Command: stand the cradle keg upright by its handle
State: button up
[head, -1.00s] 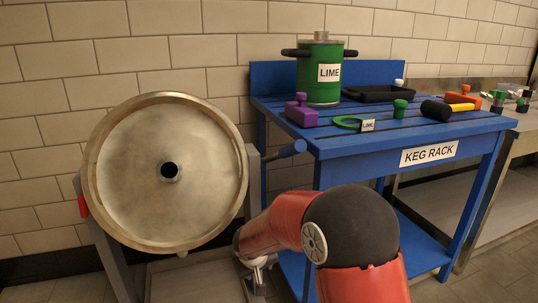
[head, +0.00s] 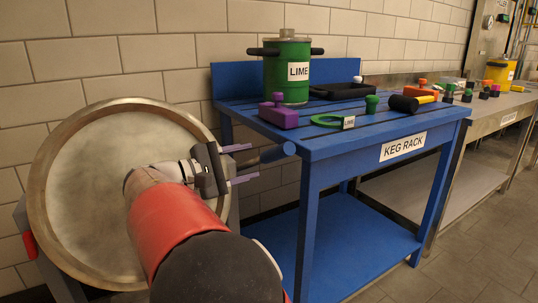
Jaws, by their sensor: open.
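The cradle keg (head: 80,190) is a big metal drum lying tipped, its round pale end facing me at the left of the head view. My arm covers much of its lower right.
A metal bench (head: 495,115) continues right. Tiled wall stands behind.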

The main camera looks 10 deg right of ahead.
aim_at(270, 155)
jog(key=b+x, duration=0.1)
jog(key=x, duration=0.6)
jog(key=shift+w+d+r, duration=0.1)
jog(key=shift+d+r, duration=0.05)
jog(key=shift+d, duration=0.2)
grip_shut()
